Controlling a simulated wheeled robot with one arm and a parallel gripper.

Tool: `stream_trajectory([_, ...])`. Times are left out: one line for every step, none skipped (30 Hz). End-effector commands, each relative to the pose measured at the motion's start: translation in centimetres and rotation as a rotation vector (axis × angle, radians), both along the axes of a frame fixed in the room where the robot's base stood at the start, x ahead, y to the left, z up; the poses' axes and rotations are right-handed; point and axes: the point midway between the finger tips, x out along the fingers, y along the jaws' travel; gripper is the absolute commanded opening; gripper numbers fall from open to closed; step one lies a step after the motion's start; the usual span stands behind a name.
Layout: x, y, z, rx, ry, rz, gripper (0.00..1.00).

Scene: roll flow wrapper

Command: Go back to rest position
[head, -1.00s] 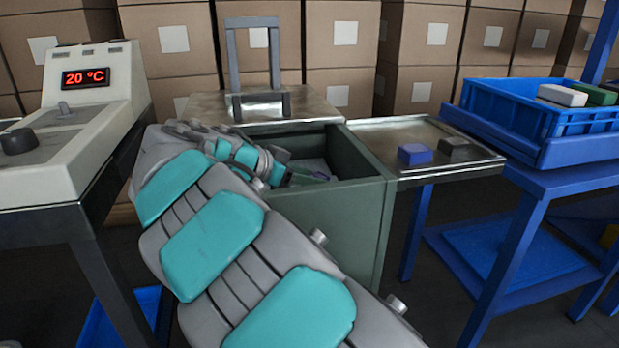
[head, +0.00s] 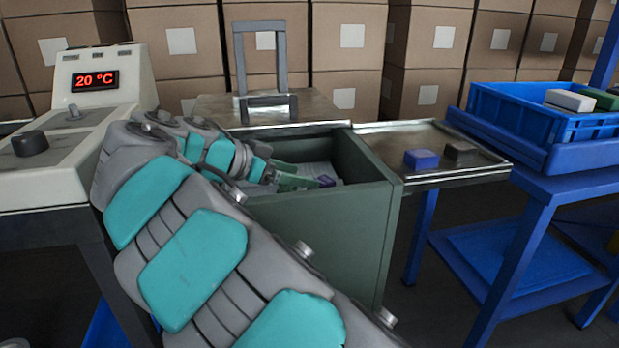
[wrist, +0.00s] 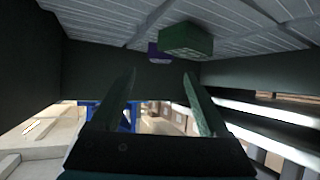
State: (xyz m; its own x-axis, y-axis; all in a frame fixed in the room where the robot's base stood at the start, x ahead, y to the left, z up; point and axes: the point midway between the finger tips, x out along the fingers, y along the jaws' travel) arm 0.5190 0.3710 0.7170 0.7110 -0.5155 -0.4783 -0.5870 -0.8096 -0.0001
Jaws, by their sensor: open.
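My gripper (wrist: 160,84) is open, its two fingers apart with nothing between them in the wrist view. In the head view my arm reaches over into the green open-topped bin (head: 335,235), and the gripper is partly hidden by the arm. A green block (wrist: 186,40) and a purple block (wrist: 158,52) rest on the bin's light slatted floor (wrist: 100,22), which shows at the top of the wrist view. Both blocks are beyond the fingertips and apart from them. The purple block also shows in the head view (head: 326,181).
A metal tray (head: 395,140) right of the bin holds a blue block (head: 421,159) and a dark block (head: 460,150). A blue crate (head: 515,112) with white and green blocks stands further right. A control console (head: 100,140) reading 20 °C stands left. Cardboard boxes (head: 440,38) line the back.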

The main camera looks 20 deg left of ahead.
Motion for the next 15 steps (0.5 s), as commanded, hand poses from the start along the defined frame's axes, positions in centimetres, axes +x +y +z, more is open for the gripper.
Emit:
stream_trajectory([-0.35,0.38,0.29,0.001,-0.002,0.001,0.78])
stream_trajectory([-0.58,0.53,0.43,0.001,-0.002,0.000,0.78])
stream_trajectory([-0.85,0.69,0.61,0.000,-0.001,0.000,0.78])
stream_trajectory([-1.02,0.77,0.71,0.001,-0.001,0.000,0.78])
stream_trajectory([-1.15,0.85,0.80,0.001,-0.001,0.000,0.78])
stream_trajectory([-1.26,0.91,0.86,0.000,0.000,-0.001,0.78])
stream_trajectory([-1.31,0.94,0.89,0.001,0.001,-0.001,0.78])
stream_trajectory([-1.34,0.94,0.90,0.001,0.001,-0.001,0.78])
stream_trajectory([-1.35,0.94,0.89,0.001,0.001,-0.001,0.78])
stream_trajectory([-1.35,0.94,0.89,0.001,0.001,-0.001,0.78])
stream_trajectory([-1.34,0.93,0.89,0.000,0.001,-0.001,0.78])
stream_trajectory([-1.33,0.93,0.88,0.000,0.001,-0.001,0.78])
stream_trajectory([-1.33,0.93,0.88,0.000,0.001,-0.001,0.78])
stream_trajectory([-1.33,0.93,0.88,0.000,0.001,-0.001,0.78])
stream_trajectory([-1.33,0.93,0.88,0.000,0.001,-0.001,0.78])
